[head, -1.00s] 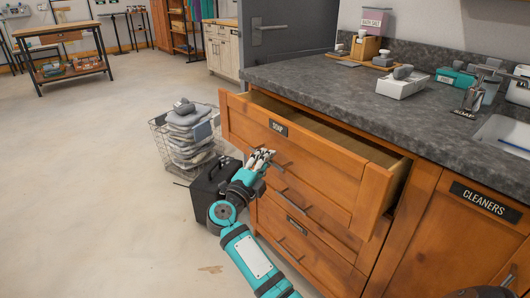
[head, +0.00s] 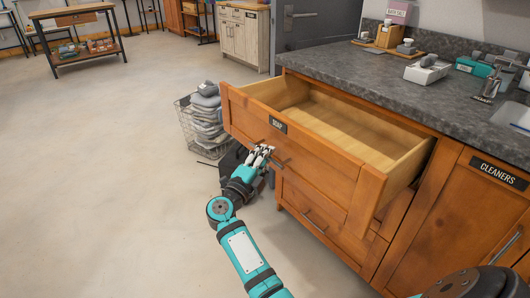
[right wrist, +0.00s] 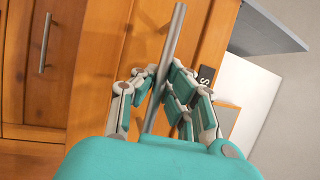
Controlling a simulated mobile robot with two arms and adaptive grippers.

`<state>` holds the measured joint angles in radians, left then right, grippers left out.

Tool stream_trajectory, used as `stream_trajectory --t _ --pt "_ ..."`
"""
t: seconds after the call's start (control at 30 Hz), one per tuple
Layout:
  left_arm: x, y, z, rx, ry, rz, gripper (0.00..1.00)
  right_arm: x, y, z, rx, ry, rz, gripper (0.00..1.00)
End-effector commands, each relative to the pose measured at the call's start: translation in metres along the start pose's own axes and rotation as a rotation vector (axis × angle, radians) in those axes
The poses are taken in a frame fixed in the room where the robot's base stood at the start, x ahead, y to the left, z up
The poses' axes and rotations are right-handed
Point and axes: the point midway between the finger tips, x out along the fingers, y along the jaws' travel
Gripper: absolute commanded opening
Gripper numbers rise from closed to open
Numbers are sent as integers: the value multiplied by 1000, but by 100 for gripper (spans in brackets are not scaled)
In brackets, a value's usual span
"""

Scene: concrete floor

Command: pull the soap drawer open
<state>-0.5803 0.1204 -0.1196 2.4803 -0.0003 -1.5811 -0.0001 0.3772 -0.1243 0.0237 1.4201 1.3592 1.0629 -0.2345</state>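The soap drawer (head: 300,155) is a wooden drawer with a dark "SOAP" label (head: 278,123). It stands well out from the cabinet, and its inside shows bare and empty. My right gripper (head: 262,152) is at the drawer's front, on its bar handle. In the right wrist view the metal handle (right wrist: 177,30) runs between the fingers of the right gripper (right wrist: 160,78), which are closed in on it from both sides. My left gripper is in neither view.
Below are more closed drawers (head: 312,215), with a "CLEANERS" cabinet door (head: 480,205) at right. The grey countertop (head: 350,75) holds several small items and a sink. A wire basket (head: 190,130) of grey cloths stands left of the drawer. The floor (head: 110,180) at left is clear.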

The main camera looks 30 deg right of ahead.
Motion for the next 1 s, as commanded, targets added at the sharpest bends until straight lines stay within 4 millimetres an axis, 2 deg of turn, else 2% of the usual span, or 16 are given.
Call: stream_trajectory --t 0.4,0.67,1.0 --pt "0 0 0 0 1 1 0 0 4 -2 -7 4 7 0" --pt "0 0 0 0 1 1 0 0 2 -1 -4 2 4 34" --pt "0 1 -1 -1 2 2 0 -5 1 0 -1 0 2 34"
